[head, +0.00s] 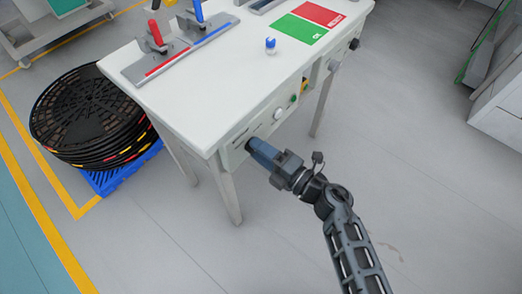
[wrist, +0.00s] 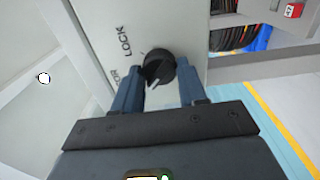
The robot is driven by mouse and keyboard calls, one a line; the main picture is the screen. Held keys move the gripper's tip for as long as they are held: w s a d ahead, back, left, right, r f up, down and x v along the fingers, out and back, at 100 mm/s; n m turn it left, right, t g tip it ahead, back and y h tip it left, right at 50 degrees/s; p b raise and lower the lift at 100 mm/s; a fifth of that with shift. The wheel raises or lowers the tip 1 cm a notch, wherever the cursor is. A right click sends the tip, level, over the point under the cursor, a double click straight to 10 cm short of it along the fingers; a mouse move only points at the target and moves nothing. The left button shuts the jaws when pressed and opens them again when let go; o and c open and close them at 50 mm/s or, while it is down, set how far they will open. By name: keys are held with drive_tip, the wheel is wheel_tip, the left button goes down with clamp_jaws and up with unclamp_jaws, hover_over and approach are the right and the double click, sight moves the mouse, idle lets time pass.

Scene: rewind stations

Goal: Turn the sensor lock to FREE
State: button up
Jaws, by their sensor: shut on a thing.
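The sensor lock is a black round knob (wrist: 159,66) on a pale panel (wrist: 188,22), with a light pointer mark at its lower left in the wrist view. The word LOCK is printed beside it, turned on its side, with the end of another word below; I cannot see a FREE label. My gripper (wrist: 160,84) has its two blue fingers on either side of the knob and is shut on it. In the head view my gripper (head: 252,147) reaches the left end of the table's front panel (head: 233,158), and its fingers mostly hide the knob.
The white table (head: 225,75) carries red and blue clamps, a green and red mat (head: 310,20) and a small blue-topped item (head: 270,46). A white knob (head: 278,114) and a green button (head: 293,98) sit right along the panel. Black reels (head: 85,115) are stacked on a blue pallet at left.

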idle(0.3)
drive_tip(key=o, duration=1.1)
drive_tip(key=shift+c, duration=0.2)
drive_tip(key=v, duration=0.7)
drive_tip(key=shift+s+d, duration=0.25)
drive_tip(key=shift+d, duration=0.1)
drive_tip(key=shift+s, duration=0.1)
drive_tip(key=s+d+r+m+t+h+p, duration=0.1)
drive_tip(key=s+d+r+m+h, duration=0.3)
drive_tip(key=s+r+m, duration=0.3)
drive_tip(key=s+d+r+m+t+h+p, duration=0.1)
drive_tip(key=s+d+r+m+h, duration=0.4)
drive_tip(key=s+m, duration=0.7)
drive_tip(key=s+d+r+m+t+h+p, duration=0.1)
drive_tip(key=s+d+r+m+h, duration=0.4)
drive_tip(key=s, duration=0.8)
wheel_tip(320, 180, up, 4)
drive_tip(key=d+m+p, duration=0.1)
drive_tip(key=d+m, duration=0.1)
drive_tip(key=m, duration=0.2)
drive_tip(key=shift+d+m+t, duration=0.25)
drive_tip(key=shift+m+t, duration=0.05)
drive_tip(key=shift+t, duration=0.1)
